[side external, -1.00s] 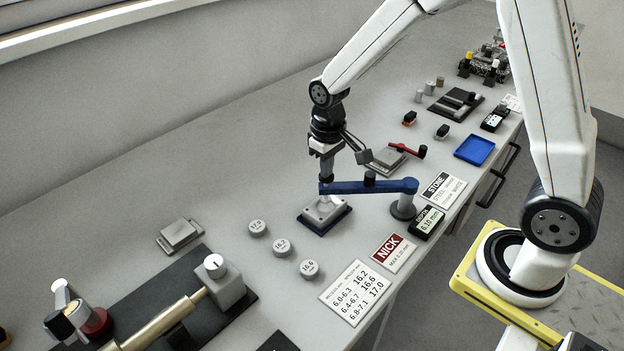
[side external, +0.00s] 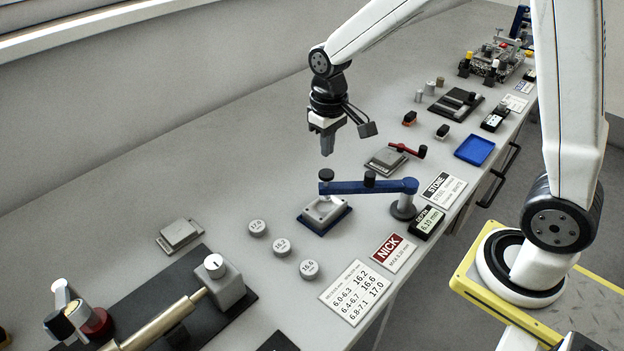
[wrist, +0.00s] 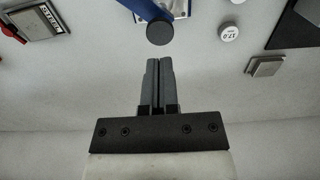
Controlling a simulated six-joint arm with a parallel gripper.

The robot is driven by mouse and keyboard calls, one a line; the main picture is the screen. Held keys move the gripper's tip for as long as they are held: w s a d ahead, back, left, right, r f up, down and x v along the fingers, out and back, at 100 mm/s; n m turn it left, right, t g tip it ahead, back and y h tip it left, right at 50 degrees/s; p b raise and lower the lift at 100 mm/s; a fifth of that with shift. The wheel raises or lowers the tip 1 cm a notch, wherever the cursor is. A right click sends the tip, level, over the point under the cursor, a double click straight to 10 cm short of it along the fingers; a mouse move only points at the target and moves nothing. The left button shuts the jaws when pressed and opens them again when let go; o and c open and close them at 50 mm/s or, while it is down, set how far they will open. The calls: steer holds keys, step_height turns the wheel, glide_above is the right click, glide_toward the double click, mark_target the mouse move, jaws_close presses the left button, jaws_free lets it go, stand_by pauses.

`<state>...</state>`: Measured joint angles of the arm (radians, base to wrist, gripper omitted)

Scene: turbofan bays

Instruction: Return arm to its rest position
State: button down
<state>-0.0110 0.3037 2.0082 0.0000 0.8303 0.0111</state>
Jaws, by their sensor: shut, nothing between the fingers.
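My gripper (side external: 327,146) hangs in the air above the bench, pointing down, with its fingers together and nothing between them. It also shows in the wrist view (wrist: 159,62), where the two fingers lie side by side. Below it stands the blue swing arm (side external: 368,187) on a grey post, its black knob (side external: 326,175) over a grey block on a blue base (side external: 324,214). The fingers are apart from the knob. In the wrist view the knob (wrist: 159,33) lies just beyond the fingertips.
Three round weights (side external: 281,247) and a grey plate (side external: 180,235) lie on the bench. A red-handled clamp plate (side external: 388,161), a blue tray (side external: 474,149) and a black rack (side external: 456,104) stand toward the back right. The bench left of my gripper is clear.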

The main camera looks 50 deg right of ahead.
steer(key=shift+r, duration=0.25)
steer(key=s+f+t, duration=0.2)
steer(key=s+f, duration=0.1)
steer(key=s, duration=0.8)
steer(key=shift+s+d+f+t, duration=0.2)
steer(key=shift+f+t, duration=0.1)
steer(key=shift+f, duration=0.1)
